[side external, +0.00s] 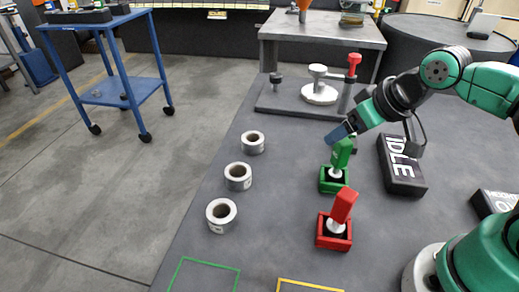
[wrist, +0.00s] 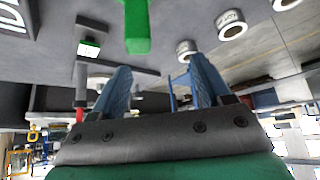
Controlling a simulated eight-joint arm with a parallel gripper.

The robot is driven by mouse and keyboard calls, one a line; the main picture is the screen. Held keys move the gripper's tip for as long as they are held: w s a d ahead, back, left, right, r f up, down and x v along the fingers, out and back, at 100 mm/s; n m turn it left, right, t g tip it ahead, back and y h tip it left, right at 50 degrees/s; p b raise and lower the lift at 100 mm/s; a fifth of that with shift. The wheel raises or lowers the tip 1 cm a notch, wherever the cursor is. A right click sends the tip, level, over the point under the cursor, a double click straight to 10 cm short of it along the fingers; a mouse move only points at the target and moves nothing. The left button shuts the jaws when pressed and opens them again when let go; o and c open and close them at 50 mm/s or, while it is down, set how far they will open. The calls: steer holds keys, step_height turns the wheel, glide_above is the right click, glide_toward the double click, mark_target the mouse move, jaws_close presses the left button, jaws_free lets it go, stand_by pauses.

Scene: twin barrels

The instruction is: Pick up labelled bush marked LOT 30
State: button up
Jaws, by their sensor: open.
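Three grey ring-shaped bushes stand in a row along the left side of the dark table in the side external view: a far one (side external: 252,142), a middle one (side external: 238,176) and a near one (side external: 221,215). Each has a dark round hole and a pale label. The wrist view shows bushes near its top (wrist: 232,26) and beside my right finger (wrist: 186,50); another is cut off at the top edge (wrist: 285,4). Their lot numbers are too small to read. My gripper (side external: 337,135) has blue fingers, spread and empty (wrist: 160,82), above the table right of the bushes.
A green lever (side external: 342,153) stands just below my gripper, with a red lever (side external: 342,205) nearer the camera. A press-like fixture (side external: 320,92) with a red knob stands behind. A black IDLE block (side external: 403,165) lies right. Green (side external: 205,262) and yellow outlines mark the near table.

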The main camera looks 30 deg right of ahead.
steer(key=shift+w+d+r+t, duration=0.1)
steer(key=shift+w+d+t, duration=0.05)
steer(key=shift+d+t, duration=0.15)
